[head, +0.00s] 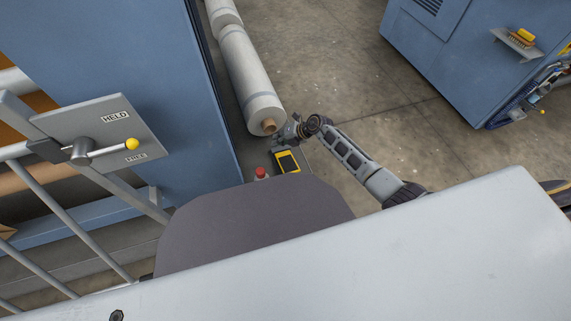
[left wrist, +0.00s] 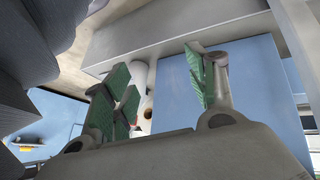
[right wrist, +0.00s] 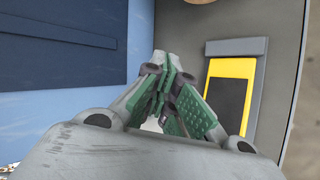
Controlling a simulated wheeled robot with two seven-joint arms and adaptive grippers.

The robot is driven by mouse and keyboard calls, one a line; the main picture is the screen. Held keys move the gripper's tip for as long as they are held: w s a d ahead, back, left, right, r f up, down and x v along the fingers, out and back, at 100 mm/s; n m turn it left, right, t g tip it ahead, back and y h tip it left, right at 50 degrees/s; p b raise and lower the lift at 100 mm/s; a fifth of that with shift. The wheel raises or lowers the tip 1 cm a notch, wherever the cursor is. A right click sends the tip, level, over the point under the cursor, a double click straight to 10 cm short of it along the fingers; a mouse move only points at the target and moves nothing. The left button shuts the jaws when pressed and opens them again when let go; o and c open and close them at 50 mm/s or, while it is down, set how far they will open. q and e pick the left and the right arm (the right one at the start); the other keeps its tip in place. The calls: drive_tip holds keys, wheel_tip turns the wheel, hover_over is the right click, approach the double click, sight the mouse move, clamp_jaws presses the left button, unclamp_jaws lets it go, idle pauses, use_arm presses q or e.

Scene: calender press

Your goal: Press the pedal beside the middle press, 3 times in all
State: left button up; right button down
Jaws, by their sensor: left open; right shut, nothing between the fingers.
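The pedal (head: 287,161) is a yellow frame with a black pad, low on the floor beside the blue press (head: 150,80). It also shows in the right wrist view (right wrist: 230,95), right of the fingers, with its pad uncovered. My right gripper (right wrist: 168,70) is shut and empty, with its green-padded fingertips together between the press side and the pedal, apart from the pedal in the picture. In the head view the right gripper (head: 280,138) is small and sits just beyond the pedal. My left gripper (left wrist: 165,85) is open and empty; it does not show in the head view.
A red button (head: 261,173) stands left of the pedal. White rolls (head: 248,75) lie behind the pedal. Another blue machine (head: 450,55) stands right, with open floor between.

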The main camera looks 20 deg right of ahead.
sight(287, 158)
use_arm(q)
drive_tip(key=shift+w+d+r+t+b, duration=0.15)
drive_tip(key=shift+d+r+b, duration=0.2)
drive_tip(key=shift+r+b, duration=0.25)
drive_tip(key=shift+w+d+r+t+b, duration=0.15)
drive_tip(key=shift+d+r+b, duration=0.2)
drive_tip(key=shift+r+b, duration=0.25)
use_arm(e)
drive_tip(key=shift+w+d+f+n+g+h, duration=0.25)
drive_tip(key=shift+d+n+h, duration=0.15)
drive_tip(key=shift+d, duration=0.25)
drive_tip(key=shift+w+d+f+n+g+h, duration=0.25)
drive_tip(key=shift+d+h, duration=0.2)
drive_tip(key=shift+d, duration=0.25)
drive_tip(key=shift+w+d+f+n+g+h, duration=0.2)
drive_tip(key=shift+w+d+f+n+h, duration=0.2)
drive_tip(key=shift+d, duration=0.25)
use_arm(q)
drive_tip(key=shift+f+h, duration=0.15)
drive_tip(key=shift+h, duration=0.15)
use_arm(e)
drive_tip(key=shift+s, duration=0.15)
